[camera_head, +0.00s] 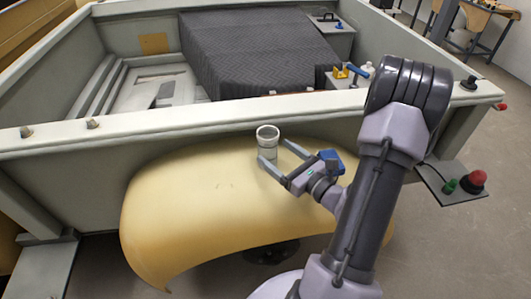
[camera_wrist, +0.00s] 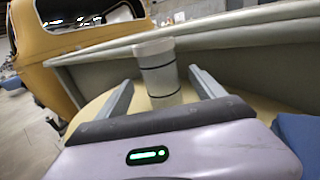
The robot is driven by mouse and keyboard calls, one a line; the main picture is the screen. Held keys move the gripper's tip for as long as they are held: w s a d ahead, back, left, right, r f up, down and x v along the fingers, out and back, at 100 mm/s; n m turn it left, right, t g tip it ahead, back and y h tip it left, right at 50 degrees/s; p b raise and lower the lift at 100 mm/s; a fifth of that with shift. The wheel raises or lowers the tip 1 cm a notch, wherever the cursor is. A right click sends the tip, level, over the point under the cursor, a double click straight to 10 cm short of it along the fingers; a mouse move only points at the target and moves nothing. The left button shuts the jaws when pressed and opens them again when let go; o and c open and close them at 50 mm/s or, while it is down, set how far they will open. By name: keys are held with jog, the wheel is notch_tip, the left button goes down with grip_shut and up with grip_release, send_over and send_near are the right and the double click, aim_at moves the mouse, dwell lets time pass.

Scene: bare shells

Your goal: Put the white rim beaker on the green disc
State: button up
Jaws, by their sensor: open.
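The white rim beaker (camera_head: 267,141) stands upright on a curved yellow surface (camera_head: 190,200), close to the grey wall behind it. It is a pale cylinder with a white rim; in the wrist view the beaker (camera_wrist: 158,72) shows dark bands. My gripper (camera_head: 274,153) is open, with one finger on each side of the beaker. In the wrist view the fingers (camera_wrist: 160,78) stand apart, with visible gaps to the beaker.
A long grey wall rim (camera_head: 180,122) runs behind the beaker. Beyond it lie a dark ribbed cover (camera_head: 250,60) and small items. The yellow surface left of the beaker is clear.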

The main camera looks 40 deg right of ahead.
aim_at(261, 142)
jog(key=w, duration=0.7)
jog(key=shift+w+f+b, duration=0.1)
jog(key=shift+f+b, duration=0.05)
jog(key=shift+b, duration=0.25)
jog(key=c, duration=1.7)
